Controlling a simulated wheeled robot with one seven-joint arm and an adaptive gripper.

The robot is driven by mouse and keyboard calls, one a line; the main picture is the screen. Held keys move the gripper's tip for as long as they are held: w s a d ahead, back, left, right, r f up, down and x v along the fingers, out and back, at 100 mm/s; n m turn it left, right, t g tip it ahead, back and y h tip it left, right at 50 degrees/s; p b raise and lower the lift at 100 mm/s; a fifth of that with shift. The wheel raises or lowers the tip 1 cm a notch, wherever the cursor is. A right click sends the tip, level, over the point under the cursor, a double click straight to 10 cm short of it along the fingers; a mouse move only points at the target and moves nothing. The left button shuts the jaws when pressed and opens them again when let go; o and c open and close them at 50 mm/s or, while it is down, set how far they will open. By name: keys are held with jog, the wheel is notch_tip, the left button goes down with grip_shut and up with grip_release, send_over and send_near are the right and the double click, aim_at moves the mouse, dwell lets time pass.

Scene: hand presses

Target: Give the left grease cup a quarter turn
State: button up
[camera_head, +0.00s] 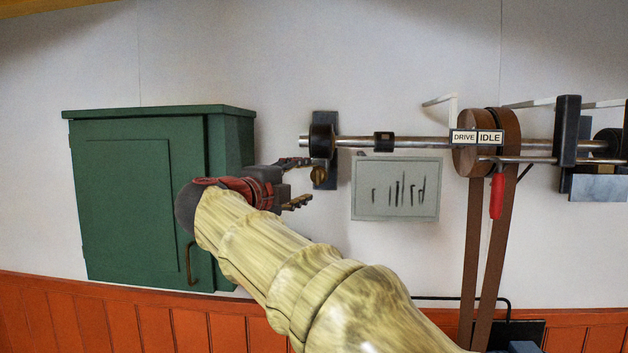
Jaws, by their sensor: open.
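The left grease cup (319,174) is a small brass-coloured piece below the black bearing block (322,140) at the left end of the steel shaft. My gripper (305,182) is open, with its two fingers spread one above the other and pointing right toward the cup. The upper fingertip lies close by the cup's upper left side in the picture. The lower fingertip is below and left of it. I cannot tell whether either finger touches the cup or how far apart they are in depth. No gap between the upper finger and the bearing block shows clearly.
A green cabinet (140,200) stands behind and left of my gripper. The shaft (420,141) runs right to a brown belt pulley (466,158) with a DRIVE/IDLE sign (477,138) and a red handle (497,195). A grey panel (395,188) hangs below the shaft.

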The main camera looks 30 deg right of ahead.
jog(key=shift+v, duration=2.4)
jog(key=shift+w, duration=0.1)
